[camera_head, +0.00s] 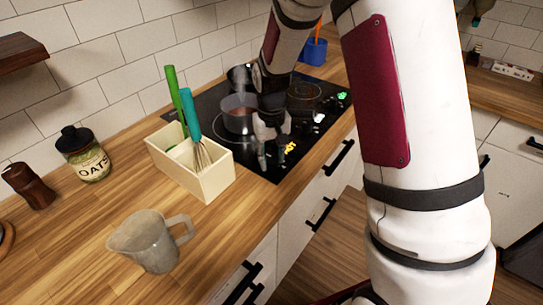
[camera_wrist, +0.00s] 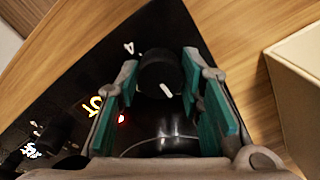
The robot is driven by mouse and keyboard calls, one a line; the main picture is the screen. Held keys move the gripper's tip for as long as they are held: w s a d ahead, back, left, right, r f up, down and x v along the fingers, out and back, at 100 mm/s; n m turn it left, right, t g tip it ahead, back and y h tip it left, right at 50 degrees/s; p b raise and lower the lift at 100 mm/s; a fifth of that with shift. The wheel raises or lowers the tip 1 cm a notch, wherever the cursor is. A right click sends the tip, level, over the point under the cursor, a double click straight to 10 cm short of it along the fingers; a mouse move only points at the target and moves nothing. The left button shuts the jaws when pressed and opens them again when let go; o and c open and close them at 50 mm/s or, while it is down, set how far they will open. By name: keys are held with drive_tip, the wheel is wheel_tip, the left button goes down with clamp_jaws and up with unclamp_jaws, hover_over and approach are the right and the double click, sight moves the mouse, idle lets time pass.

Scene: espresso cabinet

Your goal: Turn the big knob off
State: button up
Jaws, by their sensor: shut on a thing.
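The big knob (camera_wrist: 160,72) is a round black knob with a white pointer line, on the black cooktop (camera_wrist: 60,90). In the wrist view it sits between the teal-padded fingers of my gripper (camera_wrist: 160,85), which is shut on it. The pointer line shows at the knob's near side, slanting slightly. In the head view my gripper (camera_head: 272,148) reaches down at the cooktop's front edge, and the knob is hard to make out behind the fingers.
A pot (camera_head: 238,113) stands on the cooktop near my gripper. A cream utensil box (camera_head: 207,186) with a whisk (camera_head: 200,157) is close on the left. A metal pitcher (camera_head: 150,243), an oats jar (camera_head: 83,155) and a brown mill (camera_head: 29,186) stand on the wooden counter.

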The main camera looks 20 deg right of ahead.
sight(272, 158)
idle(0.3)
drive_tip(key=o, duration=1.2)
drive_tip(key=shift+c, duration=0.2)
drive_tip(key=shift+r, duration=0.1)
wheel_tip(272, 158, up, 12)
drive_tip(key=s+r+t, duration=0.2)
drive_tip(key=s+r, duration=0.8)
drive_tip(key=s, duration=0.1)
drive_tip(key=s+r+t, duration=0.2)
drive_tip(key=s+t, duration=0.1)
drive_tip(key=s, duration=1.1)
drive_tip(key=shift+s+d, duration=0.2)
drive_tip(key=shift+s, duration=0.05)
